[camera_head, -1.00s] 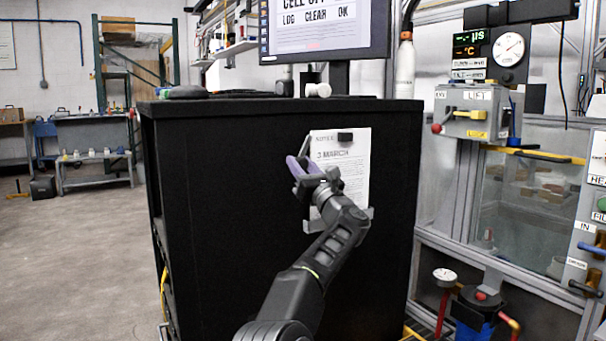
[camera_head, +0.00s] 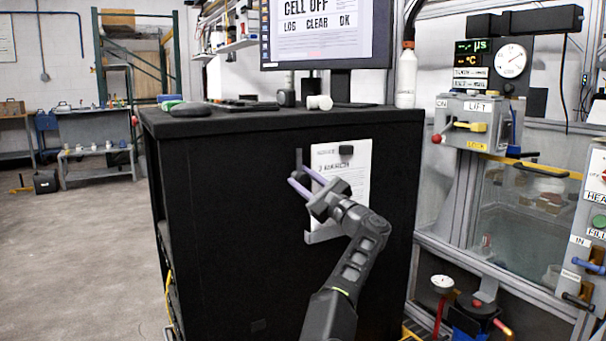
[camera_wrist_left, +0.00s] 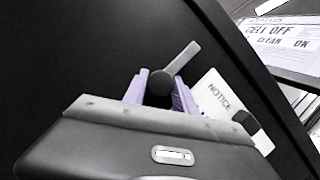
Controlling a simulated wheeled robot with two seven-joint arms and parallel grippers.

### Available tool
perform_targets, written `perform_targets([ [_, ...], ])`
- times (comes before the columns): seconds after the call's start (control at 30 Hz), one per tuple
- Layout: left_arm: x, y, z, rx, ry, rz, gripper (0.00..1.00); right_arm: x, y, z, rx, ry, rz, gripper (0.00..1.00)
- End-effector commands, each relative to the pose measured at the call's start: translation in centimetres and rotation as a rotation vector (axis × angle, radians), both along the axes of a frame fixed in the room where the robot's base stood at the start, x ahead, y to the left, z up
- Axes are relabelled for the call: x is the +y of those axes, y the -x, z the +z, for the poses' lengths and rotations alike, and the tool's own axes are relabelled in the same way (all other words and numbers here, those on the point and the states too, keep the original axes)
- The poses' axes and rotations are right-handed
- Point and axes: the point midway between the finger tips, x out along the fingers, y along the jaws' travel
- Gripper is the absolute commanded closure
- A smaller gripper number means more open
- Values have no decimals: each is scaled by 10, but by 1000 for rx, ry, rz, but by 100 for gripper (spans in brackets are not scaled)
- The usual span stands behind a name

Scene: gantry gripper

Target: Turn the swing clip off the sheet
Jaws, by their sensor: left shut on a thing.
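The sheet (camera_head: 350,185), a white notice, hangs on the front of a black cabinet. It also shows in the left wrist view (camera_wrist_left: 211,97). The swing clip (camera_head: 299,158) is a grey bar with a dark round knob. The bar points upward, just left of the sheet and apart from it. In the left wrist view the clip's bar (camera_wrist_left: 183,57) shows clear of the sheet. My left gripper (camera_head: 303,182) has purple fingers, shut on the clip's dark knob. The gripper and wrist hide part of the sheet's lower left.
A small black block (camera_head: 346,150) sits on the sheet's top, and a grey ledge (camera_head: 322,236) is at its foot. The black cabinet (camera_head: 230,230) carries a monitor (camera_head: 325,30) and small items. A panel with valves and a lever box (camera_head: 478,122) stands at right. Open floor lies left.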

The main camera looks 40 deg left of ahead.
Motion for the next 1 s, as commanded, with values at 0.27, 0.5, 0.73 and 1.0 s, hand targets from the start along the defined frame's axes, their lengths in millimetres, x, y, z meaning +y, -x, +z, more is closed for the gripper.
perform_targets([
  [0.27, 1, 4, 3, -17, 0, 9, 100, 1, 1, 1, 0, -1, 1, 64],
  [0.5, 2, 5, 4, -17, -1, 12, 57, 1, 1, 1, 0, -1, 1, 64],
  [0.73, 1, 4, 3, -12, -1, 8, 48, 1, 1, 1, 0, -1, 1, 64],
  [1.0, -3, 2, -2, -10, 0, 5, 48, 0, 0, -6, -1, 0, 0, 64],
])
